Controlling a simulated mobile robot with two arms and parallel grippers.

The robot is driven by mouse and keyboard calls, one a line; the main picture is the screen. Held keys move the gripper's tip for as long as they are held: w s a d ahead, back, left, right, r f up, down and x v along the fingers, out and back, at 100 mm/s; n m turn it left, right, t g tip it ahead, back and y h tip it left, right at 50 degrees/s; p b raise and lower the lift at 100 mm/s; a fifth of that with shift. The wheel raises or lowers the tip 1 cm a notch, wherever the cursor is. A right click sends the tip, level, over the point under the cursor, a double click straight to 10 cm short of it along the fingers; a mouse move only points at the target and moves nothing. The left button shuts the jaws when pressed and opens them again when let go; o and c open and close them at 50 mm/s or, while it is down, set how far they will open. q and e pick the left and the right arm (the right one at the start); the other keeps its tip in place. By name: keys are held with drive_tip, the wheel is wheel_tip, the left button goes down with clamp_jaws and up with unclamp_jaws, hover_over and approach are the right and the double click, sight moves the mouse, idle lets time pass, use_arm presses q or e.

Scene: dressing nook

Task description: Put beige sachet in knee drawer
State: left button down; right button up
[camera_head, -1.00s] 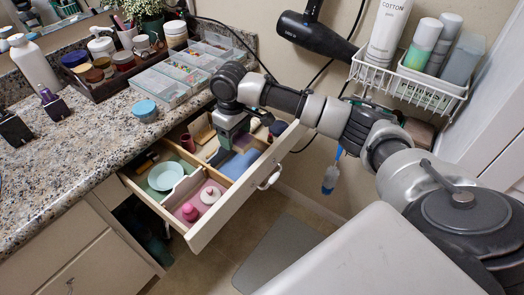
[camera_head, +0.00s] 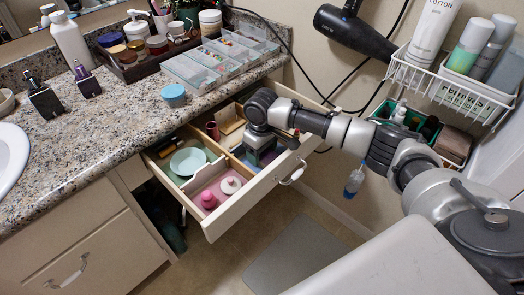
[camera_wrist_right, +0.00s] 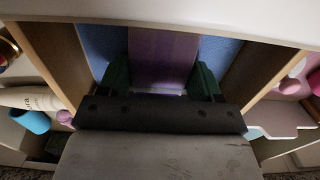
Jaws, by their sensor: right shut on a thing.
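The open drawer (camera_head: 258,190) juts out under the counter and is split into compartments. My right gripper (camera_head: 259,157) is down at its right-hand compartment. In the right wrist view the gripper (camera_wrist_right: 162,86) is shut on a flat purple thing (camera_wrist_right: 162,52), over the compartment's blue floor (camera_wrist_right: 103,45). I cannot tell whether the purple thing touches that floor. A beige-brown item (camera_head: 229,115) lies at the back of the drawer, partly hidden by my arm; I cannot tell whether it is the beige sachet. My left gripper is not in view.
The drawer also holds a pale dish (camera_head: 187,161), a pink bottle (camera_head: 208,200), a pink-and-white round item (camera_head: 230,185) and a dark red cup (camera_head: 212,130). Wooden dividers (camera_wrist_right: 262,80) flank the gripper. A hair dryer (camera_head: 352,33) and wire basket (camera_head: 450,90) hang on the wall.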

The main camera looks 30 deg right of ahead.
drive_tip(key=o, duration=0.5)
drive_tip(key=shift+f, duration=0.1)
drive_tip(key=shift+c, duration=0.2)
drive_tip(key=o, duration=0.5)
drive_tip(key=shift+c, duration=0.2)
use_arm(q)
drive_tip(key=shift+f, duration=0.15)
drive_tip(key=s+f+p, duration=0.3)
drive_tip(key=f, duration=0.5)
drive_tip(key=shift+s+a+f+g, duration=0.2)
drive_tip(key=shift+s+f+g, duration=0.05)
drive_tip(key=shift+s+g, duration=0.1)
use_arm(e)
wheel_tip(320, 180, up, 12)
